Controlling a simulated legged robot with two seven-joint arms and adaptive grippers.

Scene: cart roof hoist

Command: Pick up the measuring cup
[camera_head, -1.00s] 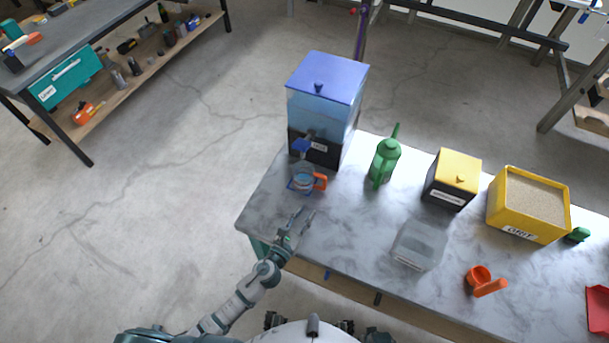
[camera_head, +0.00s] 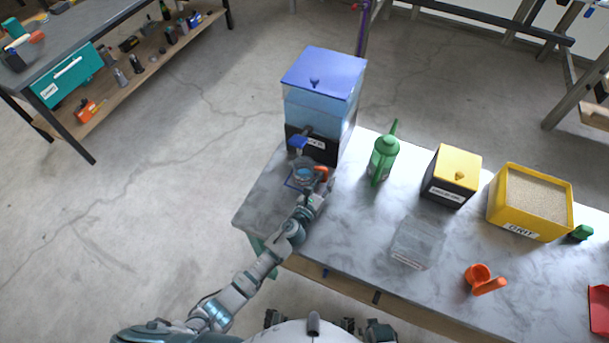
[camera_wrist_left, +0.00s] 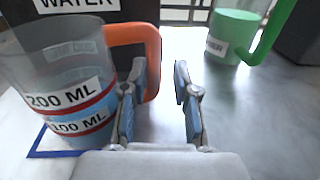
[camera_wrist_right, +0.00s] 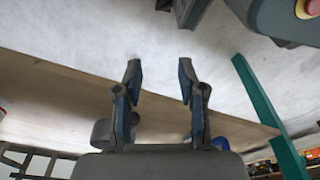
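The measuring cup (camera_head: 304,175) is clear with an orange handle and stands under the blue-lidded water dispenser (camera_head: 322,100). In the left wrist view the cup (camera_wrist_left: 62,92) shows 200 ML and 100 ML labels, red lines and blue liquid. Its orange handle (camera_wrist_left: 150,50) is just beside and behind my left finger. My left gripper (camera_head: 319,190) is at the handle side of the cup. In its wrist view the left gripper (camera_wrist_left: 160,85) is open, with nothing between the fingertips. My right gripper (camera_wrist_right: 157,75) is open and empty, below the table edge.
Further right are a yellow-lidded box (camera_head: 451,178), a clear container (camera_head: 417,246), a yellow grit bin (camera_head: 528,205) and an orange scoop (camera_head: 480,278). The marble table (camera_head: 345,235) has bare room at its front left.

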